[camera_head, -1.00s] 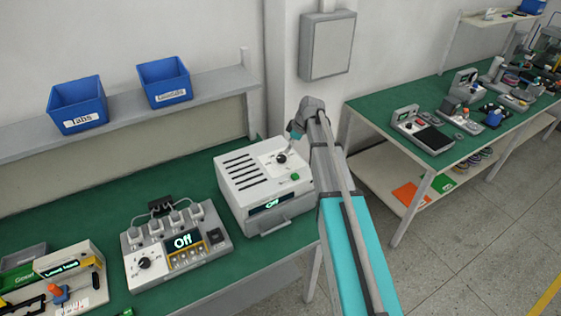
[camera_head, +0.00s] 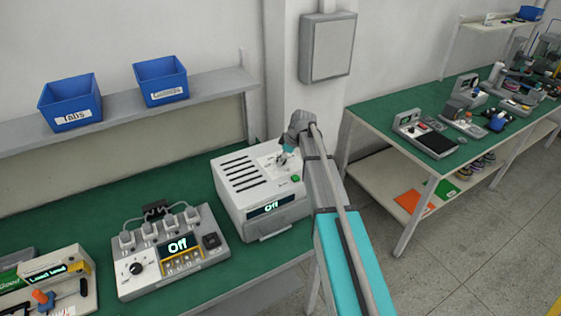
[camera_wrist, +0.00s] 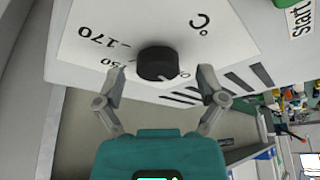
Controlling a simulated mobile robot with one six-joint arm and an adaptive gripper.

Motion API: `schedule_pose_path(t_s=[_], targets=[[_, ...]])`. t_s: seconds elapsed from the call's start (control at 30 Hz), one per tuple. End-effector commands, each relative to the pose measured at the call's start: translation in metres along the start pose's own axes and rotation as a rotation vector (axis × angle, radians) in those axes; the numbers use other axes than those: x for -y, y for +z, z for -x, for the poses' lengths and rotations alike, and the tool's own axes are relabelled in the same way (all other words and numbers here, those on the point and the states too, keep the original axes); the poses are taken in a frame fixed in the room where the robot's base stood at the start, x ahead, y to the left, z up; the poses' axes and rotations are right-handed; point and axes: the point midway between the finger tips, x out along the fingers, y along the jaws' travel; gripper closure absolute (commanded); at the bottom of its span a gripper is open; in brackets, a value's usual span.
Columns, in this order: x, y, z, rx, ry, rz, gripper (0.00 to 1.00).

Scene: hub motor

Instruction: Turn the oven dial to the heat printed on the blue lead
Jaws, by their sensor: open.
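The oven (camera_head: 235,197) is a white box with dark vent slots, a display reading "Off" and a green button, on the green bench. Its dial is hidden behind my gripper (camera_head: 286,155) in the head view. In the wrist view the black round dial (camera_wrist: 157,64) sits on a white scale plate (camera_wrist: 95,40) with "170" and "°C" legible. My gripper (camera_wrist: 161,80) is open, with one fingertip on each side of the dial; I cannot tell whether they touch it. I cannot make out the blue lead or a printed heat on it.
Left of the oven stands a grey unit (camera_head: 150,276) with its own dial, several plugs and an "Off" display. Farther left is a device (camera_head: 62,270) with a lit display. Two blue bins (camera_head: 70,103) stand on the shelf above. A second green bench (camera_head: 380,133) is at right.

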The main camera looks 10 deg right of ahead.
Motion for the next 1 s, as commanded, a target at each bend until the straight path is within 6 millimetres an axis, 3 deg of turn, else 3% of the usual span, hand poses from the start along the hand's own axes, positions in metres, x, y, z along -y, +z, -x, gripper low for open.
schedule_pose_path(t_s=[0.37,0.8,0.83,1.0], targets=[[0.0002,-0.0004,-0.0013,0.0,0.0,0.001,0.12],[0.001,-0.0005,-0.0015,0.0,-0.002,0.001,0.93],[0.0055,-0.0073,-0.0043,0.0,-0.003,0.001,0.93],[0.0026,0.0003,-0.0013,0.001,-0.002,-0.009,0.93]])
